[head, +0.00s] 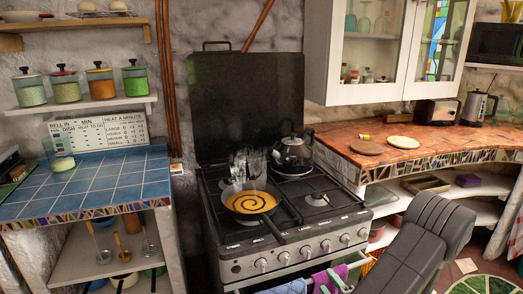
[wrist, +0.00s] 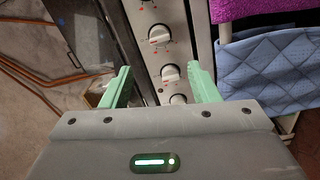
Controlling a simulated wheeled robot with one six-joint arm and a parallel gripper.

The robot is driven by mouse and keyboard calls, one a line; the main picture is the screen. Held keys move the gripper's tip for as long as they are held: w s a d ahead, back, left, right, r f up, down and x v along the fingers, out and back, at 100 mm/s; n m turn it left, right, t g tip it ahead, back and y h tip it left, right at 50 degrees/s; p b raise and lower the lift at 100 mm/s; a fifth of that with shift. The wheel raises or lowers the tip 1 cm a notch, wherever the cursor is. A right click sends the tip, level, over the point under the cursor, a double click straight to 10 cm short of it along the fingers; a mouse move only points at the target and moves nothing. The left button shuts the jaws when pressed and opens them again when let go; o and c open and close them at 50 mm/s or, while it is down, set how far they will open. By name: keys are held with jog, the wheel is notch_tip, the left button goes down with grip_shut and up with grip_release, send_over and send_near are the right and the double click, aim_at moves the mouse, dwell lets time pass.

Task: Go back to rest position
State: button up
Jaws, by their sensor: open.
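My gripper (wrist: 163,76) shows in the wrist view, with its two pale green fingers spread wide apart. Nothing is held between them. Beyond the fingers is the front panel of the stove (wrist: 200,45), with its white knobs (wrist: 159,34). The stove (head: 240,262) stands in the middle of the head view. On its front left burner is a black frying pan (head: 283,230) with yellow-orange food (head: 250,202) in it. Steam or smoke rises above the pan.
A kettle (head: 293,152) stands on the back right burner. Towels (head: 330,277) hang at the stove front, one blue (wrist: 262,70) in the wrist view. A blue-tiled counter (head: 90,188) is left; a wooden counter (head: 420,142) with toaster (head: 437,111) is right.

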aim_at(309, 257)
jog(key=x, duration=1.2)
jog(key=shift+w+a+f, duration=0.15)
jog(key=shift+w, duration=0.15)
jog(key=n+b, duration=0.2)
jog(key=n, duration=0.2)
jog(key=shift+n, duration=0.3)
jog(key=n+b, duration=0.3)
jog(key=n, duration=0.2)
jog(key=shift+s+f, duration=0.1)
jog(key=n+b, duration=0.3)
jog(key=n, duration=0.2)
jog(key=n+b, duration=0.2)
jog(key=n, duration=0.2)
